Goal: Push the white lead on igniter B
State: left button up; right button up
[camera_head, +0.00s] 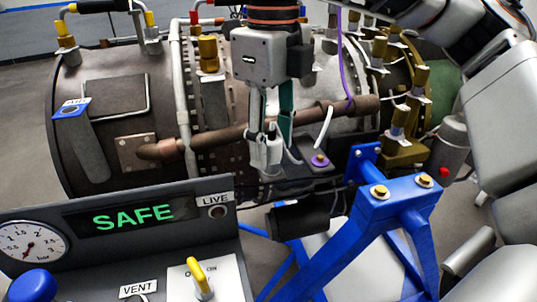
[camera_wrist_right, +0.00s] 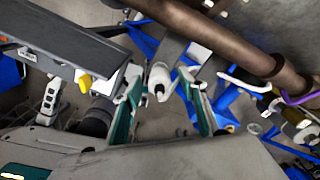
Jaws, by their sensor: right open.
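My right gripper (camera_head: 273,148) hangs fingers-down in front of the brown pipe in the head view. Its fingers are apart in the wrist view (camera_wrist_right: 166,108). A white cylindrical fitting with a dark tip (camera_wrist_right: 158,78) shows between the fingers; I cannot tell whether they touch it. A short curved white lead (camera_head: 324,128) stands to the right of the gripper, above a dark block with a purple-ringed gold fitting (camera_head: 320,160). The curved white lead also shows in the wrist view (camera_wrist_right: 243,85). No igniter letter is readable. My left gripper is not in view.
The brown pipe (camera_head: 222,137) crosses behind the gripper. A purple lead (camera_head: 348,72) hangs at its right end. A blue stand (camera_head: 398,198) is at the front right. A panel reading SAFE (camera_head: 132,216) and a yellow toggle (camera_head: 198,275) are at the front left.

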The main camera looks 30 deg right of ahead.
jog(key=shift+f, duration=0.15)
dwell(0.3)
jog(key=shift+p, duration=0.35)
dwell(0.3)
jog(key=shift+p, duration=0.35)
grip_shut()
